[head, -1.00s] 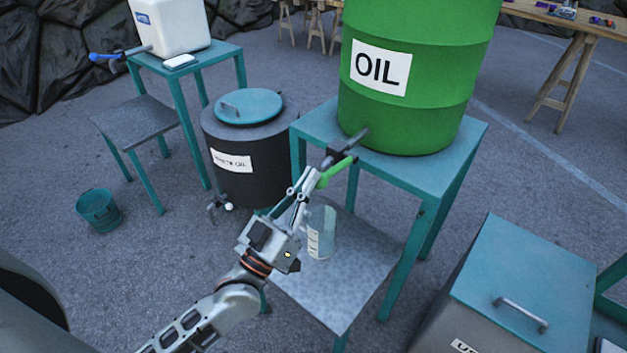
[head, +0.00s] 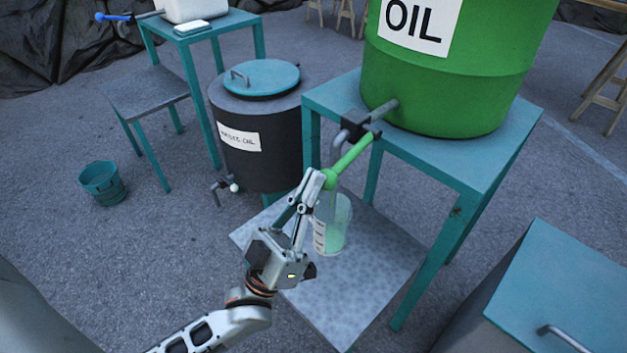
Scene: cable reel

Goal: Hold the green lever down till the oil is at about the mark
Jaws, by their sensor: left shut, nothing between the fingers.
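The green lever (head: 352,158) sticks out from the tap (head: 356,126) of the green oil barrel (head: 450,80) and slopes down toward me. My left gripper (head: 316,180) is shut and empty, with its fingertips at the lever's knobbed free end; they seem to touch it. A clear measuring beaker (head: 341,212) stands under the tap on the lower metal shelf (head: 370,275), partly behind the gripper. Pale green oil (head: 334,240) shows in its lower part. The gripper hides part of the beaker, and I cannot make out the mark. My right gripper is not in view.
The barrel stands on a teal table (head: 470,160). A dark waste oil drum (head: 262,175) with its own tap stands to the left. A teal bucket (head: 102,184) is on the floor at far left. A teal-lidded box (head: 570,290) is at lower right.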

